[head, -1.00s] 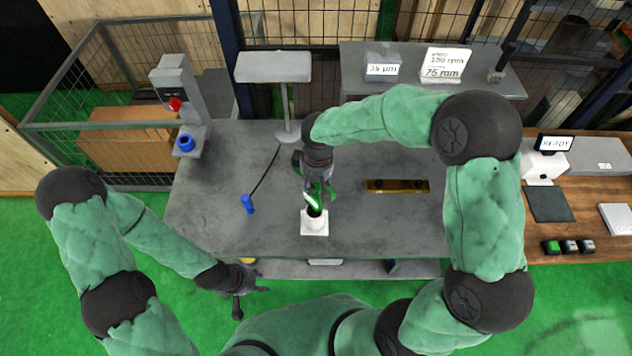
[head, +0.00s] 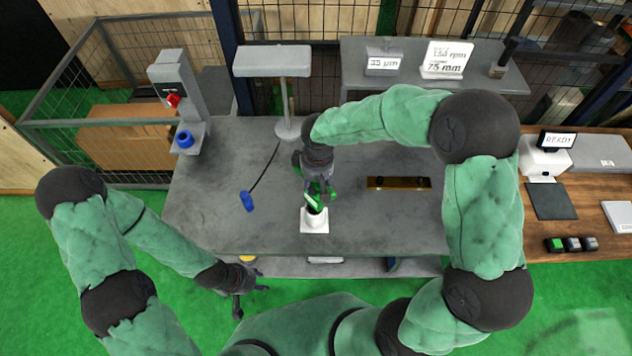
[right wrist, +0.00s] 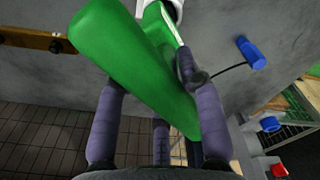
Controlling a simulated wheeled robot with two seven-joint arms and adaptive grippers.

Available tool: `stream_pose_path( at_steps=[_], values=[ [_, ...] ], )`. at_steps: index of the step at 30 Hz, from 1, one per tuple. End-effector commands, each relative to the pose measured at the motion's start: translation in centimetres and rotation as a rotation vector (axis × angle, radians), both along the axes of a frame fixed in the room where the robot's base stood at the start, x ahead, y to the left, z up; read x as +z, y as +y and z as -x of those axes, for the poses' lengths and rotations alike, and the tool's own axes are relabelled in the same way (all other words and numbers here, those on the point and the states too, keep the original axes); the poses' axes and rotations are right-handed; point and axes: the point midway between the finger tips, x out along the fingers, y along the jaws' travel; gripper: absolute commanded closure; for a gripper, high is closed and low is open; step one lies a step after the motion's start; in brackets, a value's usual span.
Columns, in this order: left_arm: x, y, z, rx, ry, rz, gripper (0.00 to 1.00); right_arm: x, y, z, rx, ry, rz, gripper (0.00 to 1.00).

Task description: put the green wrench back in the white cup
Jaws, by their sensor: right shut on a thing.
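The green wrench (head: 313,202) is upright and slightly tilted, with its lower end at the mouth of the white cup (head: 314,222) on the grey table. Whether its tip rests on the cup's bottom cannot be seen. My right gripper (head: 319,190) is shut on the wrench from above. In the right wrist view the wrench (right wrist: 135,65) fills the space between the fingers, and part of the white cup shows behind it at the top edge. My left gripper (head: 243,289) hangs before the table's front edge, away from the cup; nothing shows in it.
A blue-handled tool (head: 247,201) with a black cord lies left of the cup. A brass bar (head: 398,183) lies to the right. A lamp-like stand (head: 288,128) is behind my right gripper. A grey post with a blue ring (head: 184,139) stands at the table's left.

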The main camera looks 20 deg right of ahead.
Motion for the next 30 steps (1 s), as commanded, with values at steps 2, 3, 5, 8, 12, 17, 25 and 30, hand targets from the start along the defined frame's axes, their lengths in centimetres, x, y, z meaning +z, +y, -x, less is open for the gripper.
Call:
stream_pose_path(
  at_steps=[2, 3, 5, 8, 12, 17, 25, 30],
  values=[
    [-0.2, 0.0, 0.0, 0.000, 0.000, 0.000, 0.60, -0.1, 0.0, -0.1, -0.001, -0.002, 0.000, 1.00],
    [-0.3, 0.0, 0.0, 0.000, 0.000, 0.000, 0.60, -0.2, 0.0, -0.1, -0.001, -0.002, 0.000, 1.00],
    [-0.4, 0.0, 0.0, 0.000, 0.000, 0.000, 0.60, -0.3, 0.0, -0.1, -0.001, -0.002, 0.000, 1.00],
    [-0.5, 0.0, 0.0, 0.000, 0.000, 0.000, 0.60, -0.5, 0.0, -0.1, -0.001, -0.002, 0.000, 1.00],
    [-0.7, 0.0, 0.0, 0.000, 0.000, 0.000, 0.60, -0.8, 0.0, -0.1, -0.001, -0.003, -0.001, 1.00],
    [-1.0, 0.0, 0.0, 0.000, 0.000, 0.000, 0.60, -1.1, 0.0, -0.1, -0.001, -0.003, -0.001, 1.00],
    [-1.2, 0.0, 0.0, 0.000, 0.000, 0.000, 0.60, -1.4, 0.0, -0.1, -0.001, -0.003, -0.001, 0.40],
    [-1.2, 0.0, 0.0, 0.000, 0.000, 0.000, 0.60, -1.4, 0.0, -0.1, 0.000, -0.002, 0.000, 0.35]
  ],
)
